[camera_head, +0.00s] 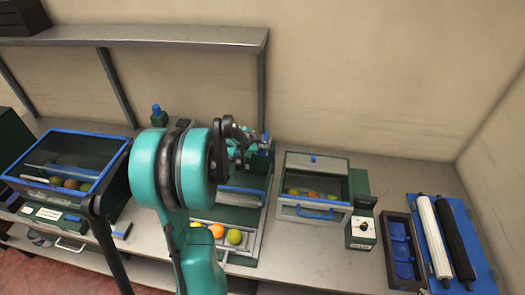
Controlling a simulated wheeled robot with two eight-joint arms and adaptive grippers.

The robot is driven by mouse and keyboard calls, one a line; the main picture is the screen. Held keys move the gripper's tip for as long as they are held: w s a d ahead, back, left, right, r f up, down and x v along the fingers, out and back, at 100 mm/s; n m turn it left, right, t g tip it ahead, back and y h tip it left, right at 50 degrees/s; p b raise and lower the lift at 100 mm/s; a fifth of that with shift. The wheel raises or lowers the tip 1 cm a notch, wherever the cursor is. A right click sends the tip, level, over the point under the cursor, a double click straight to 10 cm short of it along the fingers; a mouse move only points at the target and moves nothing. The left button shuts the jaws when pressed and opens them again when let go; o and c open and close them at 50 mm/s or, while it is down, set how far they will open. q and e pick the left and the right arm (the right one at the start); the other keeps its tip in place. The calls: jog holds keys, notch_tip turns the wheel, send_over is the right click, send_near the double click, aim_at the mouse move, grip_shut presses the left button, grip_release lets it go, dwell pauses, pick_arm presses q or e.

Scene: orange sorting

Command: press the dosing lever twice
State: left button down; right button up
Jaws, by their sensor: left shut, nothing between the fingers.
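My left gripper (247,141) is in the middle of the view. Its teal and black arm rises from the bottom and hides part of the bench behind it. The fingers are shut and empty, beside a small blue piece (265,150) on top of a dark green machine (256,180). That blue piece may be the dosing lever; the gripper covers much of it, and I cannot tell whether they touch. Orange and yellow-green fruits (233,237) lie in the machine's front tray (245,254). My right gripper is out of view.
A blue-rimmed glass bin (85,140) with fruits stands left. Right of the machine is a lidded box (316,212) with a blue handle, then a control box with a knob (363,226), a dark tray (388,222) and rollers (433,238). A shelf (165,36) hangs above.

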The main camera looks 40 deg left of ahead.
pick_arm(q)
jog(key=shift+f+b, duration=1.2)
jog(key=shift+f, duration=0.2)
dwell(1.2)
jog(key=shift+r, duration=0.1)
dwell(0.5)
jog(key=shift+r+p, duration=1.25)
jog(key=shift+r, duration=0.5)
jog(key=shift+r+p, duration=1.85)
jog(key=shift+r, duration=0.75)
jog(key=shift+f, duration=0.1)
